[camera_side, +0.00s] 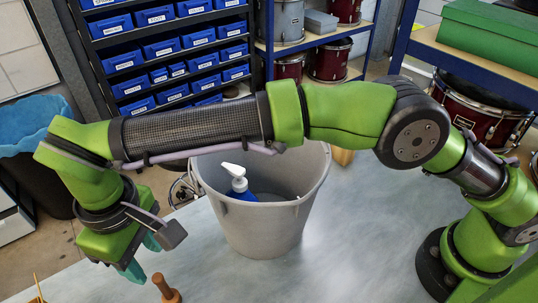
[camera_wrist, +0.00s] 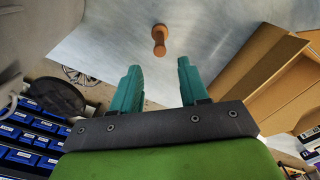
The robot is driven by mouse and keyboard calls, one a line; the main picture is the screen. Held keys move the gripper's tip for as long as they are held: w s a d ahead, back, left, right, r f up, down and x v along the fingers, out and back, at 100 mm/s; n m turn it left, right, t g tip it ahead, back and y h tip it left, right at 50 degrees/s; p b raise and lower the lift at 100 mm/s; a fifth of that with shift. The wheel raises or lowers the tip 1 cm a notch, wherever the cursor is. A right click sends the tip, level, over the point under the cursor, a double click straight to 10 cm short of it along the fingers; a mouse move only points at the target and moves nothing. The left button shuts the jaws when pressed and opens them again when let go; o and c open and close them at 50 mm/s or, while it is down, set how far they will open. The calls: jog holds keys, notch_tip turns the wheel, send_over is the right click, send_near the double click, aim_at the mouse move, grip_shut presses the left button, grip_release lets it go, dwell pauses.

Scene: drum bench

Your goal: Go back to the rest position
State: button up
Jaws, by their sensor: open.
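My gripper (camera_side: 143,257) hangs at the left end of my green arm, over the near left part of the bench in the side view. Its two teal fingers are apart with nothing between them, as the wrist view (camera_wrist: 160,82) shows. A wooden peg-like object (camera_side: 166,290) stands on the bench near the fingers. It also shows beyond the fingertips in the wrist view (camera_wrist: 159,39), apart from them.
A grey bin (camera_side: 262,223) with a blue pump bottle (camera_side: 239,188) inside stands mid-bench under my arm. The light bench top (camera_side: 345,245) is clear to its right. Blue parts bins (camera_side: 160,48) and drum shelves (camera_side: 318,39) stand behind. A cardboard box (camera_wrist: 262,70) shows in the wrist view.

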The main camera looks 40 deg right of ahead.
jog(key=shift+r, duration=0.2)
jog(key=shift+w+d+r, duration=0.15)
jog(key=shift+d+r, duration=0.05)
jog(key=w+d+r+m+t+y, duration=0.1)
jog(key=w+d+r+m, duration=0.15)
jog(key=d+r, duration=0.7)
jog(key=w+d+r+m+t+y, duration=0.1)
jog(key=d+r+m+t+y, duration=0.2)
jog(key=d, duration=1.2)
jog(key=s+d+f+m+t+h, duration=0.1)
jog(key=s+d, duration=0.4)
jog(key=d, duration=0.5)
jog(key=s+d+f+m+t+h, duration=0.1)
jog(key=s+d+f+m+t, duration=0.1)
jog(key=s+d+m, duration=0.3)
jog(key=d+f, duration=0.1)
jog(key=d, duration=0.3)
jog(key=shift+s+d+m, duration=0.35)
jog(key=shift+d, duration=0.05)
